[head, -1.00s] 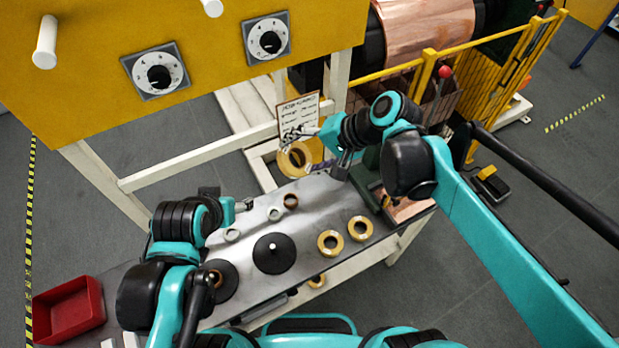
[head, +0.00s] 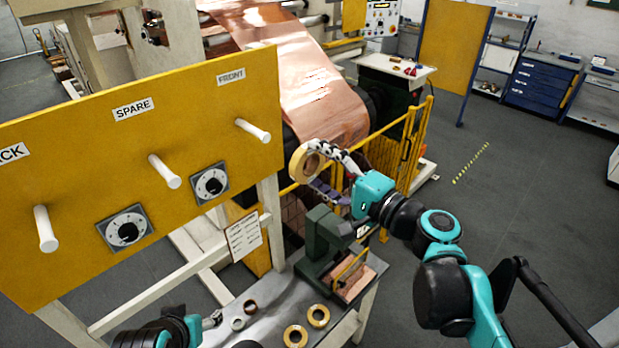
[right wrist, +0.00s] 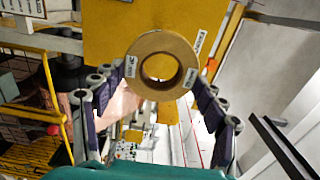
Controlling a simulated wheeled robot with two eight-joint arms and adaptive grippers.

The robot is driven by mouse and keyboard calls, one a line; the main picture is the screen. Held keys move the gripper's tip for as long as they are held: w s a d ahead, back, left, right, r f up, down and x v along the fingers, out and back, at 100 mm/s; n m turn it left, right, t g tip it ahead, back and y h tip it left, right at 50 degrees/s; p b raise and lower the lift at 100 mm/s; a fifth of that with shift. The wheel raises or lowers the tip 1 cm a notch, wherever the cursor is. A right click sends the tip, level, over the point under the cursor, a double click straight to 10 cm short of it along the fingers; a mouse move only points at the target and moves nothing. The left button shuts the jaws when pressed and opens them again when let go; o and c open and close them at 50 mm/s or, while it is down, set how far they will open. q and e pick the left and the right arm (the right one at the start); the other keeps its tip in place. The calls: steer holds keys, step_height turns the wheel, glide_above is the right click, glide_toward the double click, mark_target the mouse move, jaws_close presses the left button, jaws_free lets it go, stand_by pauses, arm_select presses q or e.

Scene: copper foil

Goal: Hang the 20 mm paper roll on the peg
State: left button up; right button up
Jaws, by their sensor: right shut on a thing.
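A tan paper roll (head: 306,162) with an open centre hole is in my right gripper (head: 316,176), raised above the table near the right end of the yellow board. In the right wrist view the roll (right wrist: 133,48) sits between the fingertips of the right gripper (right wrist: 162,75); its small white labels are too small to read. Three white pegs stick out of the board: the front peg (head: 252,130), the spare peg (head: 164,171) and the back peg (head: 45,229). All three are bare. My left gripper (head: 213,320) is low over the table's left part; its fingers are unclear.
Two tan rolls (head: 318,316) and smaller rings (head: 249,307) lie on the grey table (head: 273,318). A dark green machine (head: 322,243) stands at its far end. Two dials (head: 210,184) sit below the pegs. Copper foil (head: 290,70) and a yellow guard (head: 405,150) are behind.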

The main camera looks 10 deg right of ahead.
steer(key=shift+x, duration=0.85)
steer(key=b, duration=0.3)
glide_toward(266, 139)
steer(key=shift+w, duration=1.3)
steer(key=shift+s+a+b+x, duration=0.15)
steer(key=shift+b+x, duration=0.2)
steer(key=shift+x, duration=1.95)
steer(key=shift+s+a+b+x, duration=0.15)
steer(key=shift+b+x, duration=0.2)
steer(key=shift+x, duration=1.95)
steer(key=shift+f, duration=0.45)
steer(key=o, duration=1.2)
steer(key=shift+o, duration=0.2)
